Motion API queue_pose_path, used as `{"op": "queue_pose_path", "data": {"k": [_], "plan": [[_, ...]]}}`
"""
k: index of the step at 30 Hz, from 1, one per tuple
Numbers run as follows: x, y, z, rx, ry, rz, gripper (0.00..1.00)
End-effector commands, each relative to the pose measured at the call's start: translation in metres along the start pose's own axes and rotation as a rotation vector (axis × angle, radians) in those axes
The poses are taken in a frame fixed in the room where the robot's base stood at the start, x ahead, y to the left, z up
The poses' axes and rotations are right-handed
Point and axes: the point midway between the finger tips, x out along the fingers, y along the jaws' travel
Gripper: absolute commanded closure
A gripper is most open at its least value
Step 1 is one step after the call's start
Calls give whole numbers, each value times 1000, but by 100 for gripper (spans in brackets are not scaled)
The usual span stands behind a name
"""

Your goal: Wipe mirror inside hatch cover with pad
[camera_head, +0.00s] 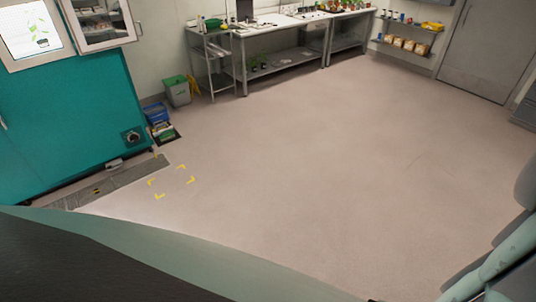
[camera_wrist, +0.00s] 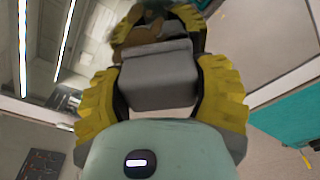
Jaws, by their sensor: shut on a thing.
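A brownish, ragged-looking part shows beyond the block between the fingertips. Neither the mirror nor the hatch cover can be made out for certain in either view. My gripper does not show in the head view.
Benches (camera_head: 285,28) line the back wall. Yellow corner marks lie on the floor. The middle floor is clear.

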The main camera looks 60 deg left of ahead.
Motion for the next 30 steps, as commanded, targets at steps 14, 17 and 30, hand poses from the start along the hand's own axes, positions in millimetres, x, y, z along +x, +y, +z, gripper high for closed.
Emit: {"op": "queue_pose_path", "data": {"k": [14,17,30], "plan": [[0,-24,25,-1,-3,0,77],[0,-26,27,1,-3,-1,77],[-4,-49,49,-1,-4,-1,77]]}}
